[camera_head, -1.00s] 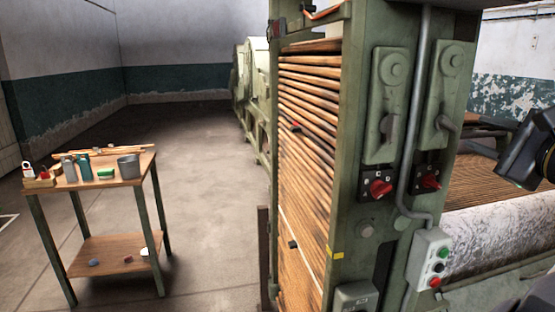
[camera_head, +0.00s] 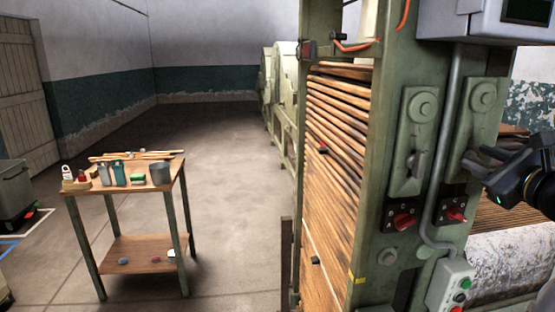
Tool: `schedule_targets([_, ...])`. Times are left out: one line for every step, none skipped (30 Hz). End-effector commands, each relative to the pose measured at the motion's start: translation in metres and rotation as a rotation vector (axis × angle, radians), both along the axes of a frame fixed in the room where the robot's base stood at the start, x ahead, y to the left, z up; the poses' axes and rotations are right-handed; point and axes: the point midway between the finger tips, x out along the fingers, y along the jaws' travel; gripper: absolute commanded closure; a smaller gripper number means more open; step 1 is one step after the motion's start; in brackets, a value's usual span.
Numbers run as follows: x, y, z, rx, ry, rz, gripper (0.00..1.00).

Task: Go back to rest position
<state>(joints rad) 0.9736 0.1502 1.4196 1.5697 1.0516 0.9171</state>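My gripper (camera_head: 486,172) shows at the right edge of the head view, dark, with its tip pointing left. It lies in the picture over the right part of the green machine (camera_head: 378,130), close to the right-hand lever plate. Whether it touches the lever there cannot be told. Most of my arm is outside the picture.
The machine carries two red knobs (camera_head: 403,220) and a push-button box (camera_head: 451,284). A wooden-topped table (camera_head: 133,186) with bottles and a grey bucket (camera_head: 160,172) stands at left. A grey bin (camera_head: 15,190) is at the far left. The floor between table and machine is clear.

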Motion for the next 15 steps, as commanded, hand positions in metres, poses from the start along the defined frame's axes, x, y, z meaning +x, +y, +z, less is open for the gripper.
schedule_targets([0.0001, -0.0007, 0.0045, 0.035, 0.004, 0.000, 0.66])
schedule_targets([0.0001, -0.0009, 0.0044, 0.056, 0.005, -0.001, 0.66])
schedule_targets([0.0001, -0.0011, 0.0044, 0.080, 0.006, 0.000, 0.66])
schedule_targets([0.0001, -0.0013, 0.0044, 0.096, 0.007, 0.000, 0.66])
schedule_targets([0.0000, -0.0016, 0.0042, 0.112, 0.009, 0.000, 0.66])
schedule_targets([0.0000, -0.0017, 0.0038, 0.130, 0.010, 0.000, 0.66])
schedule_targets([0.0000, -0.0019, 0.0035, 0.142, 0.012, -0.001, 0.66])
schedule_targets([0.0001, -0.0020, 0.0032, 0.152, 0.013, -0.001, 0.66])
schedule_targets([0.0001, -0.0021, 0.0029, 0.164, 0.013, 0.000, 0.66])
schedule_targets([0.0001, -0.0021, 0.0028, 0.172, 0.013, 0.000, 0.66])
schedule_targets([0.0000, -0.0022, 0.0026, 0.177, 0.014, 0.000, 0.66])
schedule_targets([0.0000, -0.0022, 0.0023, 0.183, 0.014, -0.001, 0.66])
schedule_targets([0.0000, -0.0023, 0.0021, 0.186, 0.014, -0.001, 0.66])
schedule_targets([0.0000, -0.0023, 0.0020, 0.189, 0.013, 0.000, 0.66])
schedule_targets([0.0000, -0.0023, 0.0018, 0.191, 0.013, 0.000, 0.66])
